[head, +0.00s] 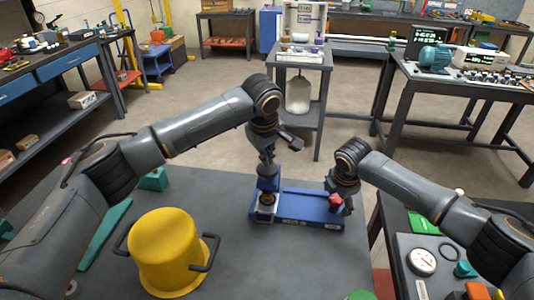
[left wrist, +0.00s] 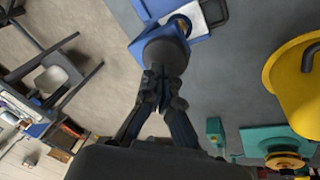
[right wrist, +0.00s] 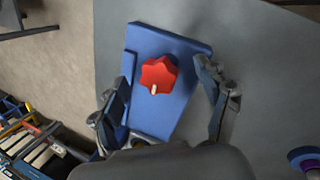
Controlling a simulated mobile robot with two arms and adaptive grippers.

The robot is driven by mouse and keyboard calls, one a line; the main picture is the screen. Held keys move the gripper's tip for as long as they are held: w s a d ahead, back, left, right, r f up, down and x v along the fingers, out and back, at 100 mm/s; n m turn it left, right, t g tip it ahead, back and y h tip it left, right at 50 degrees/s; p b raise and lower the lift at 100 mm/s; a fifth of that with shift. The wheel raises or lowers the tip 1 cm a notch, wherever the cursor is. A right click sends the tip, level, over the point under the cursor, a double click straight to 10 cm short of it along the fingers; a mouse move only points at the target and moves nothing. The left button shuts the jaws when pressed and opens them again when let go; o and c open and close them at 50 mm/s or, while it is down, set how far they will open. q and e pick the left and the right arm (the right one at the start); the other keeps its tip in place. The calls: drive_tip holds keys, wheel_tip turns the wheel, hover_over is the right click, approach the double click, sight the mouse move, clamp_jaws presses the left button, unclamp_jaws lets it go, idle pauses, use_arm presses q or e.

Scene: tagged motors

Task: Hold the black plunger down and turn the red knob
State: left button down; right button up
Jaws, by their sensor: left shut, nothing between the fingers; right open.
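A blue fixture (head: 300,211) lies on the grey bench, with the red knob (head: 335,202) at its right end. A dark round plunger head (left wrist: 166,47) stands at its other end. My left gripper (head: 268,158) is shut and empty, pointing down at the plunger top; in the left wrist view its tips overlap the head, and I cannot tell whether they press it. My right gripper (right wrist: 163,76) is open, its fingers on either side of the lobed red knob (right wrist: 158,72), apart from it. A pale mark shows on the knob's edge.
A yellow bucket (head: 166,250) with dark handles stands on the bench at left front. Teal pieces (head: 153,180) lie behind it. A side table with a round gauge (head: 422,261) is at the right. Bare bench lies in front of the fixture.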

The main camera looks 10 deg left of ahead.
sight(267, 170)
use_arm(q)
drive_tip(key=shift+s+f, duration=0.1)
drive_tip(key=shift+f, duration=1.95)
use_arm(e)
drive_tip(key=c, duration=1.1)
drive_tip(key=m, duration=0.2)
drive_tip(key=shift+a+m+h, duration=0.15)
drive_tip(key=shift+m+h, duration=0.15)
drive_tip(key=shift+h, duration=0.1)
drive_tip(key=shift+c, duration=0.2)
drive_tip(key=m+h, duration=0.1)
drive_tip(key=m, duration=0.3)
drive_tip(key=shift+a+m+g, duration=0.1)
drive_tip(key=shift+m+g, duration=0.2)
drive_tip(key=m+h, duration=0.1)
drive_tip(key=m, duration=0.2)
drive_tip(key=shift+w+m+g, duration=0.1)
drive_tip(key=shift+m+g, duration=0.2)
drive_tip(key=shift+g, duration=0.1)
drive_tip(key=m+g, duration=0.1)
drive_tip(key=m, duration=0.3)
drive_tip(key=o, duration=1.1)
drive_tip(key=shift+w, duration=0.1)
drive_tip(key=shift+o, duration=0.2)
